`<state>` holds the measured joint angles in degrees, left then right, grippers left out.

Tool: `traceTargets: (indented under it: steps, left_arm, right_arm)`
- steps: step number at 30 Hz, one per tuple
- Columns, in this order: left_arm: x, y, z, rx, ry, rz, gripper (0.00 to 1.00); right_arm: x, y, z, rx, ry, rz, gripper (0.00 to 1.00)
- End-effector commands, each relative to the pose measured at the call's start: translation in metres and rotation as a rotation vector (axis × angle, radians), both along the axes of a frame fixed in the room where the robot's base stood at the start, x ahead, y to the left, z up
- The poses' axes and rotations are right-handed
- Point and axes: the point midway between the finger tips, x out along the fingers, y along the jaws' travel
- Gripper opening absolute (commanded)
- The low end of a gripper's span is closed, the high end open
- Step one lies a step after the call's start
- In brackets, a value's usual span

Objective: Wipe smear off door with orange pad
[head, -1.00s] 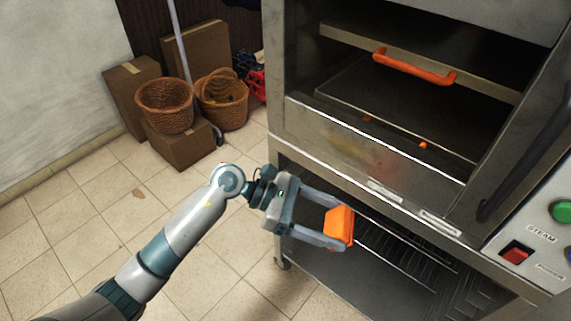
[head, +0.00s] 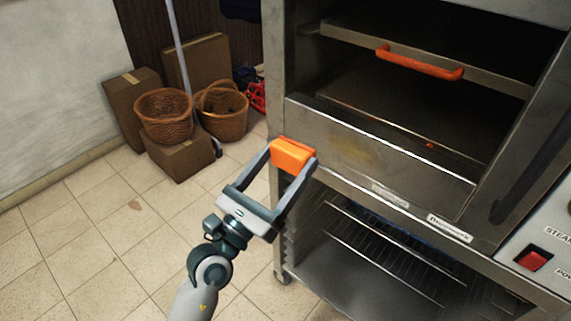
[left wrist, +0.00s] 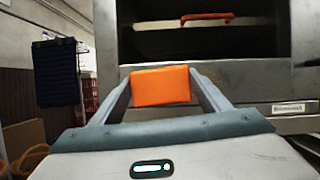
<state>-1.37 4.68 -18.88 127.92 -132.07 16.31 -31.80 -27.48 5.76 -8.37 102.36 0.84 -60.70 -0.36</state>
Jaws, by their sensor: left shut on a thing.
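The orange pad (head: 293,154) is held between the fingertips of my left gripper (head: 292,158), which is shut on it. The pad is at the left end of the steel door panel (head: 325,136) below the open oven chamber; I cannot tell whether it touches. A faint yellowish smear (head: 358,151) shows on the panel, to the right of the pad. My right gripper is not in view.
An orange handle (head: 420,63) crosses the oven chamber above. Below the panel is an open bay with wire racks (head: 385,255). A red switch (head: 533,258) is at the right. Wicker baskets (head: 165,113) and cardboard boxes (head: 178,158) stand at the left; the tiled floor between is clear.

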Motion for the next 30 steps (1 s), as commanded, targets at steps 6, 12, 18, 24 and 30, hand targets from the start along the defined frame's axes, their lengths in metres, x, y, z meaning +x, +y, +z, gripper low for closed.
traceTargets:
  steps: [6, 12, 18, 24, 30]
  left_arm:
    - [0.000, 0.000, 0.000, 0.001, -0.001, 0.000, 0.52]
    - [0.001, -0.001, 0.000, 0.000, 0.000, -0.001, 0.52]
    - [0.008, -0.006, -0.001, 0.002, 0.000, -0.001, 0.52]
    - [0.021, -0.015, 0.000, 0.000, 0.000, -0.001, 0.52]
    - [0.035, -0.025, -0.001, 0.001, 0.001, -0.001, 0.52]
  right_arm:
    - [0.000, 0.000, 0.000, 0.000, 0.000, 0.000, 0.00]
    - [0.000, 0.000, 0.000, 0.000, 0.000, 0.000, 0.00]
    - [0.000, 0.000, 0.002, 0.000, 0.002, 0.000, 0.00]
    - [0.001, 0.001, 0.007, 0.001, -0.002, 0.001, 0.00]
    - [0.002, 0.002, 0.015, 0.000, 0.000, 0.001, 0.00]
